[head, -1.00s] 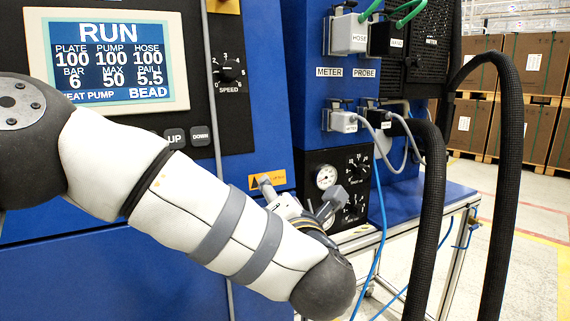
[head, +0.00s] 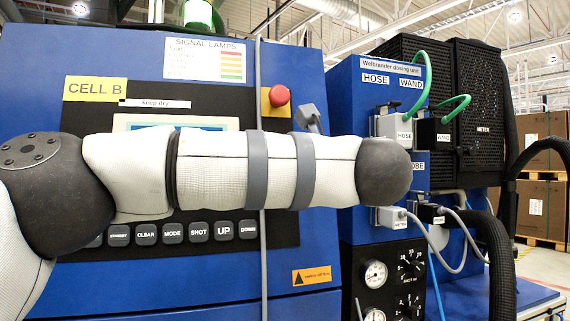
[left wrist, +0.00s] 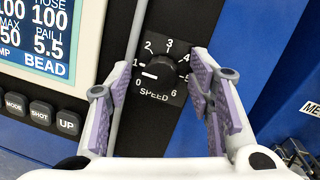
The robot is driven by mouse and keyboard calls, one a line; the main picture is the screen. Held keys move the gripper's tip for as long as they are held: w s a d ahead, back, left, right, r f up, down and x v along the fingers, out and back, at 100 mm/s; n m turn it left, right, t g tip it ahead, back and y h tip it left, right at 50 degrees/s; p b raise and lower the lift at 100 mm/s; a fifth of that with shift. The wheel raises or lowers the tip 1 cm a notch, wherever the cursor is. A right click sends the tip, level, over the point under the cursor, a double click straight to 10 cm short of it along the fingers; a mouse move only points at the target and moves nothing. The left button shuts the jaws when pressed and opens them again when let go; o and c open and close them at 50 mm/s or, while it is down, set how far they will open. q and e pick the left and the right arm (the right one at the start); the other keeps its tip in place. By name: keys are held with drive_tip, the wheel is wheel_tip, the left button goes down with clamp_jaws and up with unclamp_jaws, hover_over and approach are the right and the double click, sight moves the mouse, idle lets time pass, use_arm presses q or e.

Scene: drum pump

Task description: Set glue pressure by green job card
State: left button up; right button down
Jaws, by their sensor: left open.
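My left arm crosses the front of the blue machine in the head view, and its forearm hides much of the panel. A grey tip of my left gripper (head: 308,117) seems to show above the forearm. In the left wrist view the left gripper (left wrist: 158,110) is open and empty, its purple-padded fingers either side of the black SPEED knob (left wrist: 160,68), apparently not touching it. The display (left wrist: 40,35) shows 100, 5.5 and BEAD; it is mostly covered in the head view. Pressure gauges (head: 375,273) and dials (head: 411,264) sit on the lower right panel. I see no green job card.
A red button (head: 279,96) and a row of keys (head: 172,233) are on the panel. A grey vertical cable (head: 262,270) runs down it. The dosing unit (head: 345,150) has green and grey plugged cables. A thick black hose (head: 497,265) hangs at right.

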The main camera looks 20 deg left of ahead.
use_arm(q)
clamp_jaws()
drive_tip(key=m+h+p, duration=0.2)
drive_tip(key=m, duration=0.6)
drive_tip(key=m+t+h+p, duration=0.1)
drive_tip(key=m+h+p, duration=0.1)
drive_tip(key=m, duration=0.6)
drive_tip(key=m+t+h+p, duration=0.1)
drive_tip(key=m+p, duration=0.1)
drive_tip(key=m, duration=0.6)
drive_tip(key=shift+s+a+m+h, duration=0.1)
drive_tip(key=shift+a+m+h, duration=0.05)
drive_tip(key=shift+m+h, duration=0.25)
use_arm(e)
drive_tip(key=w+r+t, duration=0.3)
drive_tip(key=w+r, duration=0.4)
drive_tip(key=shift+w+r, duration=0.25)
drive_tip(key=shift+r, duration=0.05)
